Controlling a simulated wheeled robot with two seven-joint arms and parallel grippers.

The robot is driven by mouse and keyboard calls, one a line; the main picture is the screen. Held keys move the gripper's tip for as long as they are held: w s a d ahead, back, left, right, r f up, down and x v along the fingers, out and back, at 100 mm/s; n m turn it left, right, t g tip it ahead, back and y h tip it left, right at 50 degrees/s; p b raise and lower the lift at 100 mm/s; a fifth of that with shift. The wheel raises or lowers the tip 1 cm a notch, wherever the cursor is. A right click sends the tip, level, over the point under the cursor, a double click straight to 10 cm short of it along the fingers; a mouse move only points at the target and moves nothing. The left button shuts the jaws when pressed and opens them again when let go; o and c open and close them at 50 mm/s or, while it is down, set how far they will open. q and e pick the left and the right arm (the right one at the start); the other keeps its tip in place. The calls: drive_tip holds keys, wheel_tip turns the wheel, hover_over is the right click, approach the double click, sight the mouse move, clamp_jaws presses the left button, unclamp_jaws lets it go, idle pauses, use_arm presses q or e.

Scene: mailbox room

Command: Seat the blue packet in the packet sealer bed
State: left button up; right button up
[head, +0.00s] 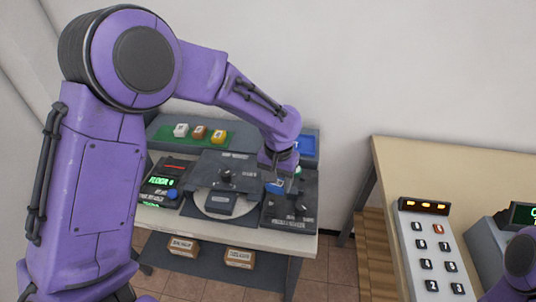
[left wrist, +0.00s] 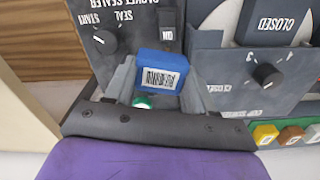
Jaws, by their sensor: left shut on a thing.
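The blue packet (left wrist: 160,70), a small block with a white barcode label, sits between the fingers of my left gripper (left wrist: 158,80) in the left wrist view. That gripper is shut on it. In the head view the packet (head: 275,187) shows as a small blue patch under my left gripper (head: 279,180), over the packet sealer (head: 290,213) at the bench's right end. The sealer's START/SEAL knob (left wrist: 104,37) and ON switch (left wrist: 170,36) lie close by the packet. The bed is largely hidden, and I cannot tell whether the packet touches it. My right gripper is out of view.
Left of the sealer stand a grey unit with a round plate (head: 220,205) and a panel with green display (head: 163,181). White, brown and yellow blocks (head: 200,133) sit on a green strip behind. A second table with a keypad (head: 430,250) stands right.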

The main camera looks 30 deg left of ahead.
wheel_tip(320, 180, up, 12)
drive_tip(key=p, duration=1)
use_arm(q)
drive_tip(key=w+n, duration=0.1)
drive_tip(key=w, duration=0.1)
drive_tip(key=w+d, duration=0.1)
drive_tip(key=w, duration=0.2)
drive_tip(key=w+d+f+n+b, duration=0.1)
drive_tip(key=w, duration=0.2)
drive_tip(key=shift+w+d+n, duration=0.15)
drive_tip(key=shift+d+n, duration=0.1)
drive_tip(key=shift+n, duration=0.05)
drive_tip(key=shift+a+f+b, duration=0.1)
drive_tip(key=shift+f+b, duration=0.15)
drive_tip(key=shift+b, duration=0.25)
drive_tip(key=f+b, duration=0.2)
drive_tip(key=shift+s+f, duration=0.2)
drive_tip(key=shift+f, duration=0.15)
drive_tip(key=shift+w+f+b, duration=0.15)
drive_tip(key=shift+f+b, duration=0.1)
drive_tip(key=shift+b, duration=0.15)
drive_tip(key=shift+r, duration=0.1)
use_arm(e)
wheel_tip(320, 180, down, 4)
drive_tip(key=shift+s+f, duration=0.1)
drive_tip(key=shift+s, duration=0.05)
